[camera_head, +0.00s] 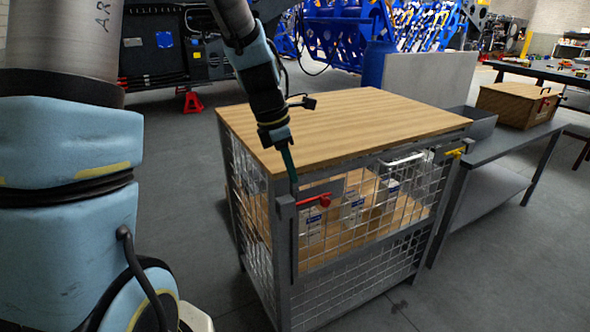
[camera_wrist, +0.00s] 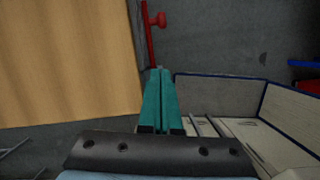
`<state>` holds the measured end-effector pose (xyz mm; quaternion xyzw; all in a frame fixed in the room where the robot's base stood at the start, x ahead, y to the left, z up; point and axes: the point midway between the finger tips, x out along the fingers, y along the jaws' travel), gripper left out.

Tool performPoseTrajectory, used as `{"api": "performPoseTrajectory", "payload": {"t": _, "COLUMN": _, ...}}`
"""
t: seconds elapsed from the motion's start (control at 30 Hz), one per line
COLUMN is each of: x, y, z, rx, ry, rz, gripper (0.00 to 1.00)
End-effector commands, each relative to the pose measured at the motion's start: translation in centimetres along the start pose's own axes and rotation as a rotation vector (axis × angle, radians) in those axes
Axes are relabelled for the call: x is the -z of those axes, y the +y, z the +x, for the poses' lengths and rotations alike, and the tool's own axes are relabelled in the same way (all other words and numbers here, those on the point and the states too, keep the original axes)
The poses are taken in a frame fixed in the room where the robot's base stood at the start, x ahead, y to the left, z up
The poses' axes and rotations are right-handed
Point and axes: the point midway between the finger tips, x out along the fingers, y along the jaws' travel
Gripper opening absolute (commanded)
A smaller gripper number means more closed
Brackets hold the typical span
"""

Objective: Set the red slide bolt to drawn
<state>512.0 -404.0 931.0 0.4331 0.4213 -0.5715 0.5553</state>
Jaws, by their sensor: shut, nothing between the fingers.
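The red slide bolt (camera_head: 314,200) sits at the top of the near corner post of a wire cage, its rod running sideways with a knob at the right end. In the wrist view the red bolt (camera_wrist: 149,38) stands upright in the picture, with its knob pointing right, just beyond my fingertips. My gripper (camera_head: 293,183) points down at the corner post, just left of the bolt. Its teal fingers (camera_wrist: 159,71) are together and empty. I cannot tell whether the fingertips touch the bolt or post.
The cage's wooden top (camera_head: 350,115) lies beside and behind my gripper. A yellow bolt (camera_head: 456,153) is at the cage's right corner. White boxes (camera_head: 352,208) stand inside behind the mesh. A grey bench (camera_head: 500,150) with a wooden box (camera_head: 515,104) stands right.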

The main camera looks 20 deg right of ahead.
Motion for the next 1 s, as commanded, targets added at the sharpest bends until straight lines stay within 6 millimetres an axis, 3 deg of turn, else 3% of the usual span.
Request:
{"api": "performPoseTrajectory", "payload": {"t": 0.33, "x": 0.1, "y": -0.1, "z": 7.2, "rx": 0.005, "ry": 0.001, "rz": -0.001, "gripper": 0.00}}
{"api": "performPoseTrajectory", "payload": {"t": 0.6, "x": -3.0, "y": 0.0, "z": 8.7, "rx": 0.000, "ry": 0.000, "rz": 0.003, "gripper": 0.00}}
{"api": "performPoseTrajectory", "payload": {"t": 1.0, "x": -3.5, "y": 0.0, "z": 9.1, "rx": -0.001, "ry": 0.000, "rz": 0.000, "gripper": 0.00}}
